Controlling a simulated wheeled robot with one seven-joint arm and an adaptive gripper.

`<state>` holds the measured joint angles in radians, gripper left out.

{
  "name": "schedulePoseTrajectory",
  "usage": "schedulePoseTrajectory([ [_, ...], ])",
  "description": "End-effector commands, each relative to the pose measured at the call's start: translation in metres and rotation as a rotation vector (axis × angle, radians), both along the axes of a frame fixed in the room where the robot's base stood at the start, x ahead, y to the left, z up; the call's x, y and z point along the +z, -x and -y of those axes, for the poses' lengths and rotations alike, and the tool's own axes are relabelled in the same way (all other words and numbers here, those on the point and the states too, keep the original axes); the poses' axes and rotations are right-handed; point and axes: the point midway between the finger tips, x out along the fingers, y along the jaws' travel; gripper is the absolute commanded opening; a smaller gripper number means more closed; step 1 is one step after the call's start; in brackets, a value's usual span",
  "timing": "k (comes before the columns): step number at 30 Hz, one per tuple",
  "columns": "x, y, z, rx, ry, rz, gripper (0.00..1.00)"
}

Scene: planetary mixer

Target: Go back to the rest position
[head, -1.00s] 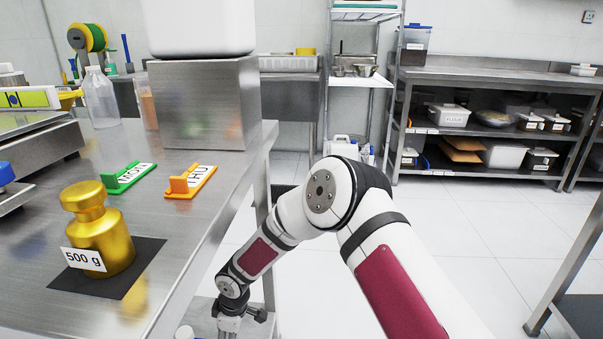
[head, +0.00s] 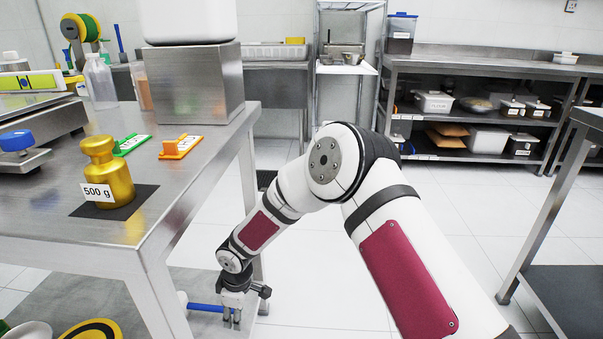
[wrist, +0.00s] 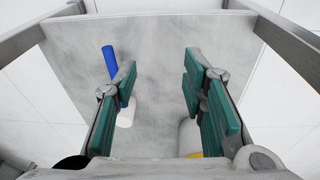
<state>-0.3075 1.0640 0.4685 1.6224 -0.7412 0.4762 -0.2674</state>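My gripper (head: 232,318) hangs low beside the steel table, pointing down in front of its lower shelf in the head view. In the wrist view my gripper (wrist: 160,95) is open, its teal-padded fingers apart with nothing held between them. Beneath it is the grey lower shelf (wrist: 155,60). A blue-handled item (wrist: 111,65) with a white end lies there, partly behind the left finger. A white object (wrist: 188,135) with a bit of yellow is partly hidden by the right finger. My arm is bent, its elbow raised in the middle of the head view.
The steel table (head: 130,230) at left carries a gold 500 g weight (head: 107,175) on a dark mat, green (head: 130,145) and orange (head: 180,147) label holders and a steel block (head: 195,85). Another table (head: 585,115) stands at right. The white floor between is clear.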

Motion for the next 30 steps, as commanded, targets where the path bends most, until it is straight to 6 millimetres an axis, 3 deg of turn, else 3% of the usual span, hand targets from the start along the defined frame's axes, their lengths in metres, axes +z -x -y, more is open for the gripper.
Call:
schedulePoseTrajectory([
  [11,0.084,-0.017,0.064,-0.137,0.097,0.045,0.38],
  [17,0.164,-0.013,0.131,-0.301,0.178,0.077,0.38],
  [23,0.241,0.016,0.202,-0.502,0.245,0.095,0.38],
  [30,0.315,0.08,0.277,-0.76,0.283,0.09,0.38],
])
